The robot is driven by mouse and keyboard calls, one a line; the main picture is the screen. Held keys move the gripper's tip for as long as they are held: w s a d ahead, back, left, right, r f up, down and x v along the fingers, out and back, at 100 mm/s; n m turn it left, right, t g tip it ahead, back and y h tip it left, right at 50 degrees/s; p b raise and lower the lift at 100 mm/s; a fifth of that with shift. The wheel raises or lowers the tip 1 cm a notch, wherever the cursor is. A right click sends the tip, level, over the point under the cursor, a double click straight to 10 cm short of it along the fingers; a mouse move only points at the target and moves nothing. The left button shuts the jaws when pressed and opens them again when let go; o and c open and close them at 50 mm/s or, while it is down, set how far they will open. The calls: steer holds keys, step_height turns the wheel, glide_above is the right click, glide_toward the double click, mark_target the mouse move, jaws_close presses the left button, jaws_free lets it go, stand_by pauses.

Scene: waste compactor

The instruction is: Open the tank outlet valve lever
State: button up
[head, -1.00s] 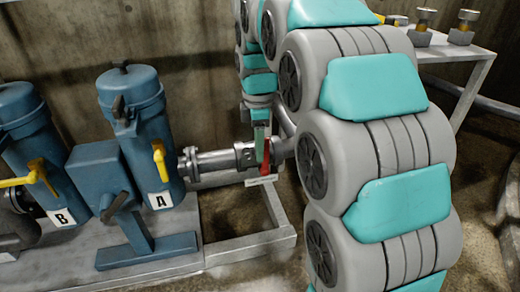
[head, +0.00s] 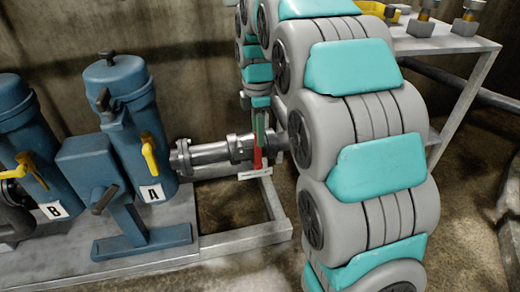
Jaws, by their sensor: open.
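The red valve lever (head: 258,159) hangs down at the outlet pipe (head: 209,154), right of the blue filter housing marked A (head: 129,118). Only its lower part shows clearly. My gripper (head: 260,130) is at the valve, below the far end of my grey and teal arm. A green finger points down directly above the visible red part and overlaps the lever in the picture. The gripper is open. Whether a finger touches the lever, and where the second finger is, I cannot tell. My arm hides the pipe to the right of the valve.
A white label (head: 255,174) sits just below the lever. A grey metal frame (head: 247,240) runs along the floor in front. Blue housings with yellow handles (head: 148,152) stand at left. A metal table (head: 448,42) with fittings stands back right. A concrete wall is behind.

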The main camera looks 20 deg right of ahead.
mark_target(258, 163)
step_height(258, 163, down, 6)
steer(key=shift+f, duration=0.15)
steer(key=shift+c, duration=0.4)
jaws_close()
stand_by(1.1)
